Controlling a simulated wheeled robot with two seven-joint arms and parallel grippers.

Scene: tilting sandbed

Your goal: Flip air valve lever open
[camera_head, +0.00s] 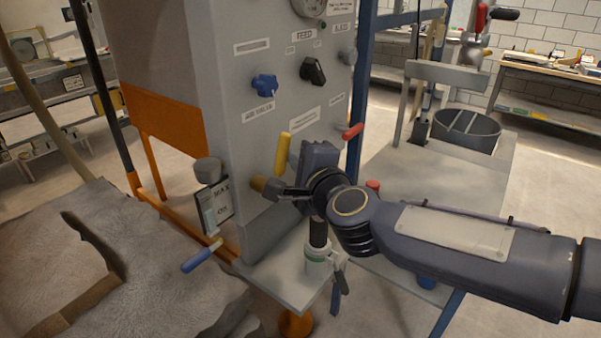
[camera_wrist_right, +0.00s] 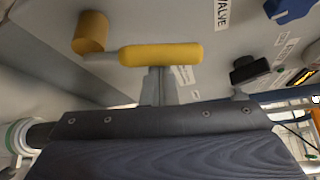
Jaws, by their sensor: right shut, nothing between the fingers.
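The air valve lever has a yellow handle (camera_head: 283,153) on the front of the grey panel. The handle stands nearly upright in the head view, above a yellow round hub (camera_head: 258,183). In the right wrist view the handle (camera_wrist_right: 160,55) lies across the top, joined by a short grey arm to the hub (camera_wrist_right: 90,33). My right gripper (camera_head: 275,189) is shut and empty, close to the lever. In the wrist view its fingers (camera_wrist_right: 160,84) end just below the handle; I cannot tell whether they touch it. My left gripper is not in view.
A blue knob (camera_head: 264,85), a black knob (camera_head: 312,70) and a red-tipped lever (camera_head: 352,131) are on the panel. A blue-handled lever (camera_head: 202,255) sticks out lower left by the sandbed (camera_head: 150,300). A grey bench (camera_head: 440,185) stands right, behind my right arm.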

